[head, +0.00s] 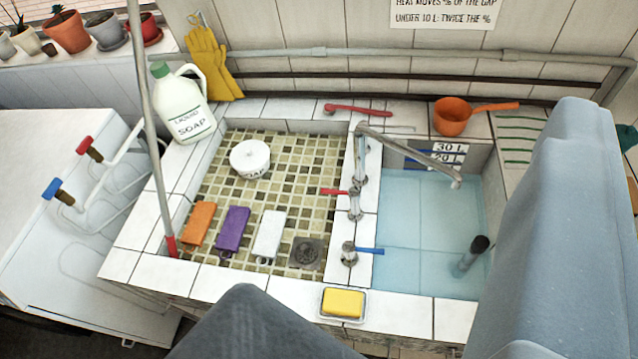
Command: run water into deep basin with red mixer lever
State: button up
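The deep basin (487,200) is at the right and holds clear bluish water, its surface near the lower part of the 20 L label. A metal mixer spout (415,150) reaches over it; I see no stream from its end. The red mixer lever (333,191) points left from the fitting on the tiled divider. A blue lever (369,251) on a lower fitting points right over the deep basin. My gripper (410,200) is open, one grey-blue finger large at the right, the other dark at the bottom. It touches none of the levers; the right finger hides the deep basin's right side.
The shallow basin (300,175) holds a white tub, several colored blocks and a drain. A yellow sponge (343,303) lies on the front ledge. A dark-topped standpipe (473,252) rises in the deep basin.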

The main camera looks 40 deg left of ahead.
aim_at(340, 192)
jog(key=u, duration=0.45)
jog(key=i, duration=0.1)
jog(key=z, duration=2.35)
jog(key=i, duration=0.5)
jog(key=u, duration=2.3)
jog(key=i, duration=0.15)
jog(key=u, duration=0.8)
